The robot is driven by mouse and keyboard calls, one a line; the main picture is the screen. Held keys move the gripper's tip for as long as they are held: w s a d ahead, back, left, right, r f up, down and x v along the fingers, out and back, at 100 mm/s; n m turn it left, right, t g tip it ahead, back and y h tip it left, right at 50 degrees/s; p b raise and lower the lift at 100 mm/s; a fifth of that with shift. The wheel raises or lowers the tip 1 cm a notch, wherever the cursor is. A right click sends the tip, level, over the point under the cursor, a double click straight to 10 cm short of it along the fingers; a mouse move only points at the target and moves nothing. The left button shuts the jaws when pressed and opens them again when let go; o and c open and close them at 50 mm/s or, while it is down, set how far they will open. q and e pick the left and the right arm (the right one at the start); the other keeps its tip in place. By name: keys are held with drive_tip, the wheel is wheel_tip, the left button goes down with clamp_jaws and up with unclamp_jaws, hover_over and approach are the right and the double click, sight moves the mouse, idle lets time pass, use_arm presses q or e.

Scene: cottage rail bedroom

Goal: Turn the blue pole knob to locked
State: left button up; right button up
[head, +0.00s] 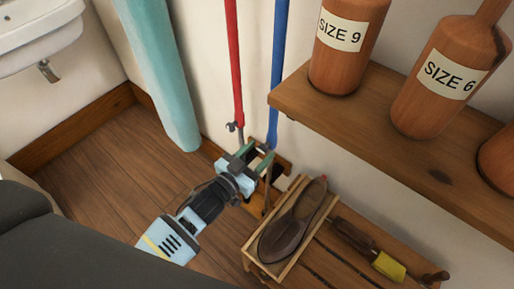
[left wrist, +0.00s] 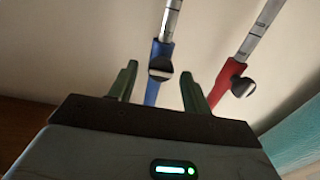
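The blue pole (head: 279,70) stands against the wall, to the right of the red pole (head: 234,70). In the left wrist view its blue sleeve (left wrist: 154,92) carries a small dark and silver knob (left wrist: 160,68), and a grey marked rod runs out of the sleeve. My left gripper (head: 256,156) is at the lower end of the blue pole. Its two green fingers (left wrist: 158,88) are apart and empty, with the knob showing between them; I cannot tell whether they touch it. The knob is hard to make out in the head view. My right gripper is not in view.
The red pole's own knob (left wrist: 243,86) is close by on the right in the left wrist view. A wooden shelf (head: 440,170) with bottle-shaped wooden forms juts out at right. Below are a crate (head: 252,252) with a dark shoe and a brush. Floor at left is clear.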

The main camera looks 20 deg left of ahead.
use_arm(q)
drive_tip(key=c, duration=0.9)
drive_tip(key=shift+m, duration=0.3)
drive_tip(key=shift+m+p, duration=0.4)
drive_tip(key=shift+m, duration=0.6)
drive_tip(key=m, duration=0.3)
drive_tip(key=shift+d+m+p, duration=0.1)
drive_tip(key=shift+m+p, duration=0.2)
drive_tip(key=m, duration=0.5)
drive_tip(key=shift+f, duration=0.1)
drive_tip(key=m, duration=0.3)
drive_tip(key=shift+f+m+b, duration=0.1)
drive_tip(key=shift+m+b, duration=0.2)
drive_tip(key=shift+m, duration=0.1)
drive_tip(key=shift+m+b, duration=0.3)
drive_tip(key=shift+m, duration=1.2)
